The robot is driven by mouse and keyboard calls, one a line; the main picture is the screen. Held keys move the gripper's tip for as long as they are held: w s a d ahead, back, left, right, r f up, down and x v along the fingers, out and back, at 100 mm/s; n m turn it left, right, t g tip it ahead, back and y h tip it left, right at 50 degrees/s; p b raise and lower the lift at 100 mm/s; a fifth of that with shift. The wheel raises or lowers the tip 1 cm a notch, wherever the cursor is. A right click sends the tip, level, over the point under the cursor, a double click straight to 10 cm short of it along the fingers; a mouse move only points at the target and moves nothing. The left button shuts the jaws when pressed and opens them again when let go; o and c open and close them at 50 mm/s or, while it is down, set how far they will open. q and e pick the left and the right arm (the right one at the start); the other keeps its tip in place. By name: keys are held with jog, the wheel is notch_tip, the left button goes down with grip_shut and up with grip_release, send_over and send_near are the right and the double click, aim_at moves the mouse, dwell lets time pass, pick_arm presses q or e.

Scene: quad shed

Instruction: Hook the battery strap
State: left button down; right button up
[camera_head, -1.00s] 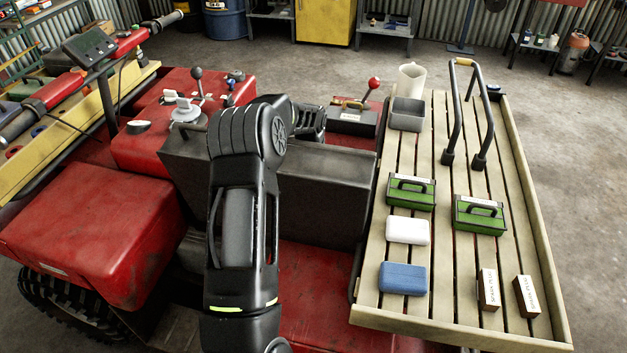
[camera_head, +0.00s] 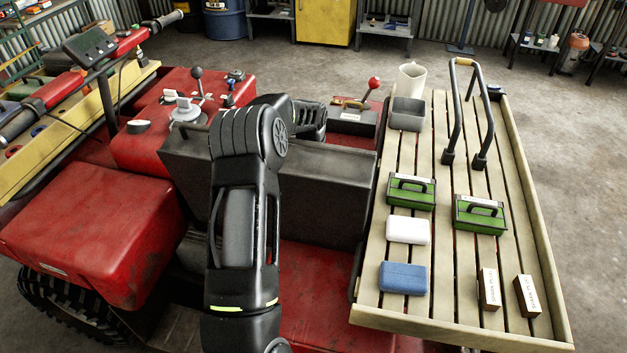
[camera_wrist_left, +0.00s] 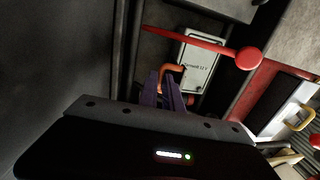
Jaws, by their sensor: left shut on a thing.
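In the left wrist view the battery (camera_wrist_left: 207,50) is a pale block with a dark-lettered label, down in a dark bay. A thin red strip (camera_wrist_left: 185,36), which looks like the strap, runs across it towards a round red knob (camera_wrist_left: 248,58); whether they join is unclear. My left gripper (camera_wrist_left: 170,84) is shut on a small orange hook-shaped piece (camera_wrist_left: 178,69) beside the battery's near edge. Whether the hook is caught on anything is unclear. In the head view the fingers, battery and hook are hidden behind my arm and the dark panel. My right gripper shows in neither view.
A dark upright panel (camera_head: 325,195) stands beside my arm. A red-knobbed lever (camera_head: 374,83) rises behind it. The slatted rack (camera_head: 450,270) at right carries green boxes (camera_head: 480,214), a blue block (camera_head: 403,278) and a handle frame (camera_head: 483,110). Red bodywork (camera_head: 90,225) lies left.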

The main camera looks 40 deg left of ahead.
pick_arm(q)
jog(key=w+a+r, duration=0.1)
jog(key=w+a, duration=0.3)
jog(key=w, duration=0.3)
jog(key=shift+w+p, duration=0.35)
jog(key=shift+p, duration=0.05)
jog(key=shift+a, duration=0.1)
dwell(0.3)
jog(key=c, duration=1.8)
grip_release()
jog(key=r, duration=0.2)
jog(key=r+b, duration=0.1)
jog(key=r, duration=0.2)
jog(key=s+r, duration=0.1)
jog(key=r, duration=0.1)
jog(key=shift+s+d+r+b, duration=0.1)
jog(key=shift+d+r+b, duration=0.25)
jog(key=shift+r, duration=0.05)
